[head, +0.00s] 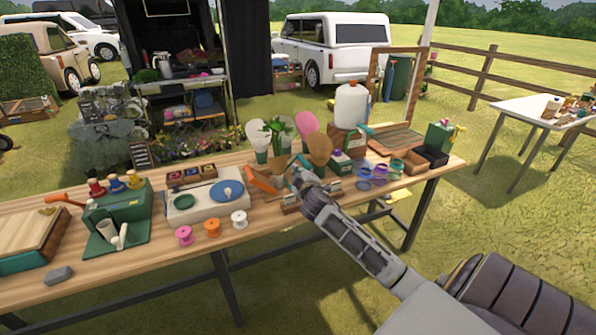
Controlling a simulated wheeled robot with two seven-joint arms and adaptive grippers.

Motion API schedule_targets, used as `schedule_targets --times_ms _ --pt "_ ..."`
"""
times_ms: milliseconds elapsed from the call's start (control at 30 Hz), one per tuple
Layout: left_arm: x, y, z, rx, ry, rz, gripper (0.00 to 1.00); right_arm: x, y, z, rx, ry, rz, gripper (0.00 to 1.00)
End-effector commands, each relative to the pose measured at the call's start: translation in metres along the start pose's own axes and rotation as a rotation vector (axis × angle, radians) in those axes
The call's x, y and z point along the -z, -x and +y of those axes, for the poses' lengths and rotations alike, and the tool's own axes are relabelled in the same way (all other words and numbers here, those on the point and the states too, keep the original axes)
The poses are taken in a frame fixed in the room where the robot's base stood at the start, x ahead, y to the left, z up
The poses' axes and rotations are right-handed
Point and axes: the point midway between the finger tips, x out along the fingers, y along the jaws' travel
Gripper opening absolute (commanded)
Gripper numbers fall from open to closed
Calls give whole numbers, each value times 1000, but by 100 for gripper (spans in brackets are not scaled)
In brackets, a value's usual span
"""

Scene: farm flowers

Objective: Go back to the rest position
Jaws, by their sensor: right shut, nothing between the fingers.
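My right arm reaches in from the lower right. My right gripper (298,178) is over the middle of the long wooden table (330,222), next to an orange-handled tool (262,180) and a small wooden stand (291,205). The gripper is shut and seems to hold nothing. Its fingertips are small and partly lost among the things behind them. Paper cones (320,150) and a green plant stand just behind it. My left gripper is not in view.
Ribbon spools (212,227) stand near the table's front edge. A green box (118,205) is at left, a white board with a blue disc (227,191) in the middle. Blue and purple rings (380,176) and a white tank (351,105) are at right. Open grass lies in front.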

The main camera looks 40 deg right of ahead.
Motion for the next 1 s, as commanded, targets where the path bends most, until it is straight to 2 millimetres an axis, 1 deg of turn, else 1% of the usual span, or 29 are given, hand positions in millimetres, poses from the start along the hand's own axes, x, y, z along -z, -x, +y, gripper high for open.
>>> schedule_targets --times_ms 333,567,667,767,867,967,1000 --pt "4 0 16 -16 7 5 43 0 0 0 0 0 0 0" --pt "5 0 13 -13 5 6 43 0 0 -1 1 -1 -1 0" --pt "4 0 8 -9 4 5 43 -2 4 -6 11 -8 -9 0" --pt "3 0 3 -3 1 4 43 -5 12 -19 37 -27 -29 0" --pt "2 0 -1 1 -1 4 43 -11 28 -40 83 -58 -70 0" --pt "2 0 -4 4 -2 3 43 -20 51 -69 147 -101 -127 0" --pt "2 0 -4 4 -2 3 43 -24 63 -82 178 -120 -154 0"
